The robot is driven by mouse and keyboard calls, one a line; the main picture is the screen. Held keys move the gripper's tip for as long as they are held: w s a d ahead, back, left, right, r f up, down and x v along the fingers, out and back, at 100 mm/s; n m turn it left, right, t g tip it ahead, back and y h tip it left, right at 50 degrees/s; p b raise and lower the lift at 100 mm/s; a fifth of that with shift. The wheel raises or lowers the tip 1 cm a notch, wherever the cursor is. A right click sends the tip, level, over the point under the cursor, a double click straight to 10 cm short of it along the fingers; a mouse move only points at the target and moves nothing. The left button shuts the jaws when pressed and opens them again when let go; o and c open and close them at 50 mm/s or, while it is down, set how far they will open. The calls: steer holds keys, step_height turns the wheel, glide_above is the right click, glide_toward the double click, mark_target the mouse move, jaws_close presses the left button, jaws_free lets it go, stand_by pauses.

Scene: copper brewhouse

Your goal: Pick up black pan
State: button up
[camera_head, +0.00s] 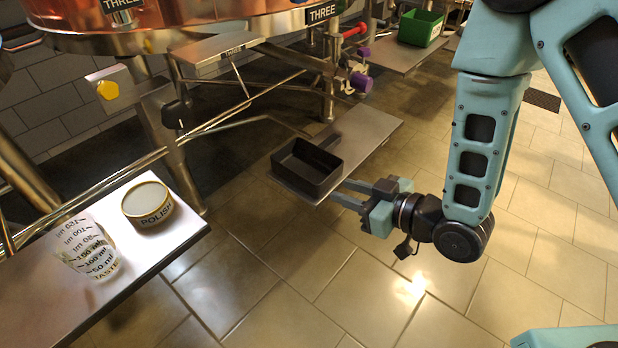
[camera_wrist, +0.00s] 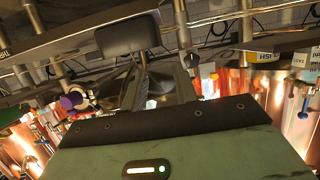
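The black pan (camera_head: 303,176) is an open, rectangular, dark box on the near end of a narrow metal shelf (camera_head: 367,138). In the wrist view the pan (camera_wrist: 128,36) shows as a dark rounded block beyond the fingers. My gripper (camera_head: 339,191) is just right of the pan, its fingers pointing left toward the pan's near right side. The fingers are apart with nothing seen between them. They also show in the wrist view (camera_wrist: 160,72). Whether a fingertip touches the pan, I cannot tell.
A lower left shelf (camera_head: 178,245) holds a polish tin (camera_head: 148,205) and a clear measuring beaker (camera_head: 87,246). A green crate (camera_head: 421,28) sits on a far shelf. Copper vessels, pipes and purple-knobbed valves (camera_head: 360,81) stand behind. Tiled floor in front is clear.

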mark_target(304, 178)
steer(key=b+x, duration=0.4)
steer(key=x, duration=0.4)
steer(key=shift+f, duration=0.1)
steer(key=b+x, duration=0.4)
steer(key=x, duration=0.1)
steer(key=shift+w+a, duration=0.15)
steer(key=shift+a, duration=0.05)
steer(key=shift+r, duration=0.2)
jaws_close()
